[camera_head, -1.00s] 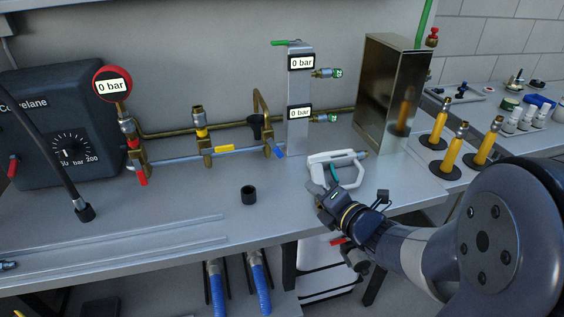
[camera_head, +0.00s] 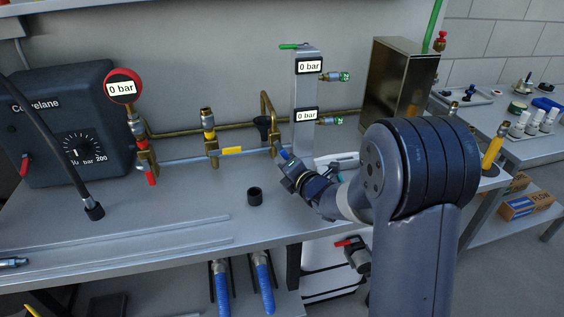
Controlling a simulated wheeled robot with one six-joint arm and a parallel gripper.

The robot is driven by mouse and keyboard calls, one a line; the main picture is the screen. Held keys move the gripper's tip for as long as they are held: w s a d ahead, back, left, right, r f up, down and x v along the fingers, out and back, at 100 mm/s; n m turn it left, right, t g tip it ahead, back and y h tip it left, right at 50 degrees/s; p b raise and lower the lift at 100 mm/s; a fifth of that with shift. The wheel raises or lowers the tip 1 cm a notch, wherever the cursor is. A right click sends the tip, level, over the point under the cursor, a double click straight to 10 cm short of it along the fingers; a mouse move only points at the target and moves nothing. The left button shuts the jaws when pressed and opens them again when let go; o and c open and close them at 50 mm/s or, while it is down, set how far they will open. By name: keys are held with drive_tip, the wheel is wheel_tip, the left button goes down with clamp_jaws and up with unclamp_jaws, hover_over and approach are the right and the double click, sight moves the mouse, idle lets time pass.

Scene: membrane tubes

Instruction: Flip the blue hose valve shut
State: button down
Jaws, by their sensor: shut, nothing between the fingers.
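The blue valve lever (camera_head: 282,153) sits at the right end of the brass and steel pipe run on the bench, just left of the grey column. In the head view it points down and to the right from its brass valve body (camera_head: 272,146). My gripper (camera_head: 285,160) is shut and empty, with its tip right at the lever's lower end. Whether it touches the lever cannot be told. The gripper partly hides the lever's end.
A yellow lever (camera_head: 232,150) and a red lever (camera_head: 151,177) sit further left on the pipe. The grey column (camera_head: 304,90) with two gauges stands close behind my gripper. My arm hides part of the white tool.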

drive_tip(key=shift+w+a, duration=0.1)
drive_tip(key=shift+w, duration=0.05)
drive_tip(key=shift+d+n+b, duration=0.35)
drive_tip(key=shift+n+b, duration=0.25)
drive_tip(key=shift+b, duration=0.55)
drive_tip(key=n+b, duration=0.1)
drive_tip(key=d+h+b, duration=0.1)
drive_tip(key=b, duration=0.1)
drive_tip(key=shift+w+n, duration=0.2)
drive_tip(key=shift+n, duration=0.2)
drive_tip(key=shift+w+d+r+n+h+b, duration=0.1)
drive_tip(key=shift+d+r+n+h+b, duration=0.2)
drive_tip(key=shift+n+b, duration=0.3)
drive_tip(key=shift+w+d+r+n+h+b, duration=0.1)
drive_tip(key=shift+r+n+h+b, duration=0.1)
drive_tip(key=shift+n+h+b, duration=0.3)
drive_tip(key=shift+d+r+n+h+b, duration=0.35)
drive_tip(key=shift+r+n+h, duration=0.2)
drive_tip(key=shift+n, duration=0.35)
drive_tip(key=shift+w+d+r, duration=0.1)
drive_tip(key=shift+r, duration=0.05)
drive_tip(key=shift+d+r, duration=0.2)
drive_tip(key=shift+r, duration=0.25)
drive_tip(key=shift+r+p, duration=0.1)
drive_tip(key=shift+p, duration=0.2)
drive_tip(key=shift+w+d, duration=0.1)
drive_tip(key=shift+d, duration=0.1)
